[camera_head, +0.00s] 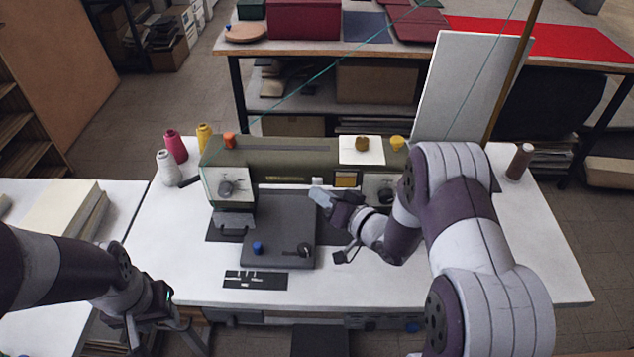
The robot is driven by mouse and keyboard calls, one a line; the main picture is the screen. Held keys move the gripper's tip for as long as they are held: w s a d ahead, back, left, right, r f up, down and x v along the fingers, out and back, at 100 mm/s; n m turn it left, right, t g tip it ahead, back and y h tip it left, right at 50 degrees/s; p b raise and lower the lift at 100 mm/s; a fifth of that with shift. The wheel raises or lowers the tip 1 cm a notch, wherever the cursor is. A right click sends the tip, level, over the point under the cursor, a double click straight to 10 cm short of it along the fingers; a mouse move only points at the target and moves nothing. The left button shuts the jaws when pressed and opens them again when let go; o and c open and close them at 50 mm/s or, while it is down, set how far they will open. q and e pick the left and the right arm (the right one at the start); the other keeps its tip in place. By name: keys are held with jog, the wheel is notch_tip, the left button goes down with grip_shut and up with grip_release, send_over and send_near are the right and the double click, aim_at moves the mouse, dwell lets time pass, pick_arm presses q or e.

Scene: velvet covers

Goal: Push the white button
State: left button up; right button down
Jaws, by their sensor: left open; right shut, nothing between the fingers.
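A small white block that looks like the white button (317,181) sits on the front of the olive-green machine (265,151), near its middle. My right gripper (321,197) is shut and empty. In the picture its grey tip lies just below the white button; I cannot tell whether they touch. My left gripper (158,325) is open, low at the left by the table's front edge, well away from the machine.
The machine stands on a white table (178,268). A dark plate with a blue knob (257,248) lies in front. Thread spools (165,168) stand at left, a brown spool (520,161) at right. A white board (470,85) leans behind.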

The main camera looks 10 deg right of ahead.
jog(key=shift+w, duration=0.15)
jog(key=shift+w+d, duration=0.15)
jog(key=shift+w, duration=0.35)
dwell(0.4)
jog(key=shift+s, duration=0.65)
jog(key=s+a+p, duration=0.2)
jog(key=s, duration=0.3)
jog(key=shift+s, duration=0.35)
